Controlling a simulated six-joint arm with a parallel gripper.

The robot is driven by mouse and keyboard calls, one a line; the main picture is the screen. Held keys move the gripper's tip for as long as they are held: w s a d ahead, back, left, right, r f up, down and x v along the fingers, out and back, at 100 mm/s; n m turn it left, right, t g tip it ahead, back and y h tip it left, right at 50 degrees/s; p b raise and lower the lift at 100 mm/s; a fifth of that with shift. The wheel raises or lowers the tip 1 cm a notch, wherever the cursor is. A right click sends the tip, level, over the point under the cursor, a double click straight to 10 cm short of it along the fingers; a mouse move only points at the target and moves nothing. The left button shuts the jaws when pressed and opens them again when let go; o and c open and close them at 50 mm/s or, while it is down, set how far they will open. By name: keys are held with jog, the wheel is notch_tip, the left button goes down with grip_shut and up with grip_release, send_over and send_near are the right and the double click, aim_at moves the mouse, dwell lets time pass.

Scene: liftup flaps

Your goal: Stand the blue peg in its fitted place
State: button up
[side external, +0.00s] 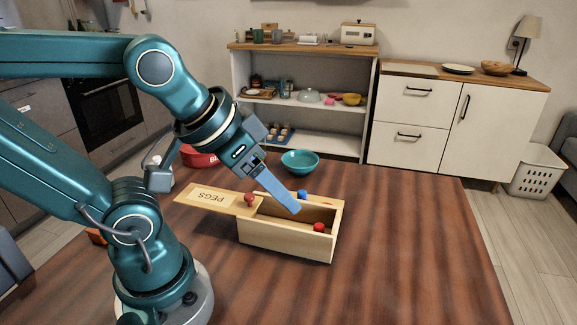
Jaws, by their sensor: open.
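The blue peg (302,194) shows only as a small blue top at the far side of an open wooden box (285,238). Whether it stands inside the box or just behind its far wall, I cannot tell. My gripper (296,209) reaches down from the upper left, with its pale blue fingers over the box opening and their tips just left of and in front of the blue peg. The jaws are open, and I see nothing held between them. A red peg (319,227) shows its top near the box's front right. The fitted place cannot be made out.
A wooden lid marked PEGS (212,198), with a red knob (249,198), extends left from the box. A teal bowl (300,162) and a red item (200,158) stand behind. The wooden table (420,240) is clear to the right.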

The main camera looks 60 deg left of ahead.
jog(key=w+a+n+y, duration=0.1)
jog(key=w+a+n, duration=0.1)
jog(key=w+a, duration=0.35)
jog(key=n+g+y, duration=0.1)
jog(key=n+g, duration=0.2)
send_over(302, 192)
jog(key=s+d, duration=0.1)
jog(key=s, duration=0.1)
notch_tip(302, 192, down, 9)
jog(key=shift+r, duration=0.1)
jog(key=shift+f, duration=0.3)
jog(key=shift+x, duration=2.35)
jog(key=shift+w, duration=0.1)
jog(key=shift+c, duration=0.3)
jog(key=shift+r, duration=0.1)
grip_shut()
